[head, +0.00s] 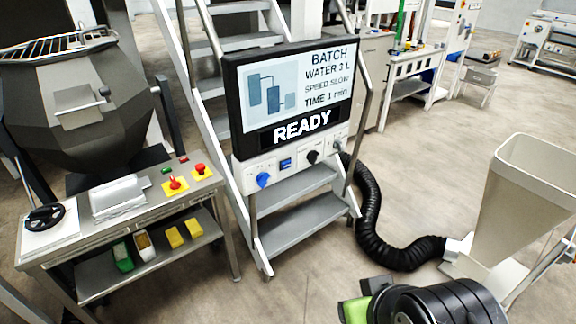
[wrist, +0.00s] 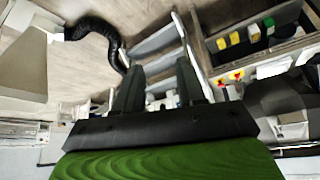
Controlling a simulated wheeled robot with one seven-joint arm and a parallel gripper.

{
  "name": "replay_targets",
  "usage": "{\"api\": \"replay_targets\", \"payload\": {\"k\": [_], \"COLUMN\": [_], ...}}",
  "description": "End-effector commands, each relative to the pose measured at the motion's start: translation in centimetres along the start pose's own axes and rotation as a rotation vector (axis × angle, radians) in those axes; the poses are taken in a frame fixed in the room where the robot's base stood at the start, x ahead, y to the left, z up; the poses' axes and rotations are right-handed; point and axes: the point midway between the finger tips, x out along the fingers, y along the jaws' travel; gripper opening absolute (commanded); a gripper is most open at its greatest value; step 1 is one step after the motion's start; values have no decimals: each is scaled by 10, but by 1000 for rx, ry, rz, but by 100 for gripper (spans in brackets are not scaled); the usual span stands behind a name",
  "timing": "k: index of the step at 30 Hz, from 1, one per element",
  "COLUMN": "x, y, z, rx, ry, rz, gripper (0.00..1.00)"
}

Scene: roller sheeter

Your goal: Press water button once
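A control panel with a screen (head: 288,90) stands in front of the metal stairs in the head view. The screen reads BATCH, WATER 3 L, SPEED SLOW, TIME 1 min and READY.
A metal cart (head: 130,222) with red buttons and a black handwheel stands left, before a dark mixer (head: 75,105). A black hose (head: 375,225) runs along the floor to the right of the panel. A beige hopper (head: 525,195) stands at the right. Floor before the panel is clear.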

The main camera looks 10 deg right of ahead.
Motion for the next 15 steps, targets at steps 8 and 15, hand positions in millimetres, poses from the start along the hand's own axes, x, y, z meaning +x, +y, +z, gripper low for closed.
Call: {"api": "replay_targets", "payload": {"k": [8, 15], "x": [0, 0], "y": [0, 0], "z": [0, 0], "rx": [0, 0], "ry": [0, 0], "rz": [0, 0], "gripper": [30, 0]}}
